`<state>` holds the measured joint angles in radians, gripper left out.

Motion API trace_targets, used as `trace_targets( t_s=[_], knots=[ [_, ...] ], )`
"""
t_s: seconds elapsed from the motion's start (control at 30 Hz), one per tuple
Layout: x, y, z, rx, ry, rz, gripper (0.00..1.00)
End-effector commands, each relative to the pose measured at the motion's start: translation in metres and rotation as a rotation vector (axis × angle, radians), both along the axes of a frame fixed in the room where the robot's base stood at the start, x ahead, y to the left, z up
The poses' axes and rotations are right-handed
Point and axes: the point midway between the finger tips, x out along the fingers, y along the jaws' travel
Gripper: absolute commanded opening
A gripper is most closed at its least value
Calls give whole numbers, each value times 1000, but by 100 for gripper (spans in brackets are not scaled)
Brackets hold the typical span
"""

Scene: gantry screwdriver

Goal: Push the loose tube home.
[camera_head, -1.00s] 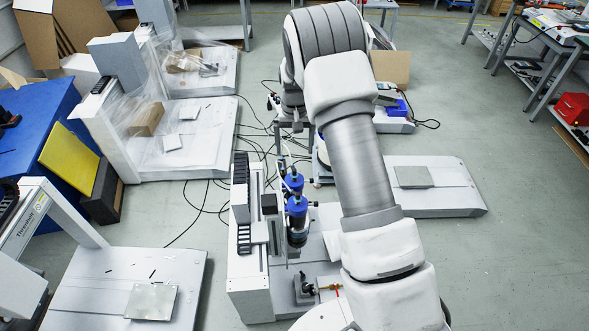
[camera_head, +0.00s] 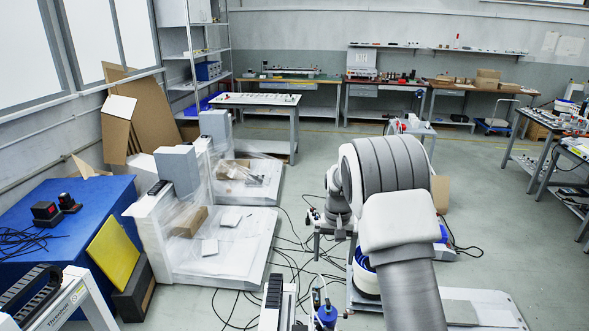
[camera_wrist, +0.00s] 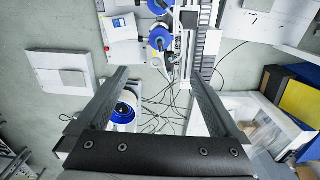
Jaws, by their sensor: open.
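The gantry screwdriver unit (camera_head: 272,308) is cut off by the bottom edge of the head view. A blue cylinder (camera_head: 327,316) with thin lines above it shows beside its column. In the wrist view the unit's column (camera_wrist: 190,45) stands at the top, with a blue cylinder (camera_wrist: 160,38) beside it and another at the top edge. I cannot make out which line is the loose tube, or its end. My gripper (camera_wrist: 160,75) is open and empty, its two fingers wide apart, pointing toward the unit with a visible gap.
A white base with a grey plate (camera_wrist: 74,78) lies left in the wrist view. A blue and white round part (camera_wrist: 124,112) shows near the left finger. Cables (camera_head: 285,262) run over the floor. A wrapped white station (camera_head: 180,245) and a blue table (camera_head: 85,225) stand left.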

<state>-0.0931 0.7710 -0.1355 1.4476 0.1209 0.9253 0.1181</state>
Motion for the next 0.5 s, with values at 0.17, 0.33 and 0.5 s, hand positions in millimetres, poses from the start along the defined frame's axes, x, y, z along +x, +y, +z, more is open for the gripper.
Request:
trace_targets(
  t_s=[0.17,0.33,0.5],
  knots=[
    [-14,-1,44,11,-43,7,100],
    [-39,-1,91,21,-89,20,100],
    [-68,-1,132,28,-135,38,100]
  ],
)
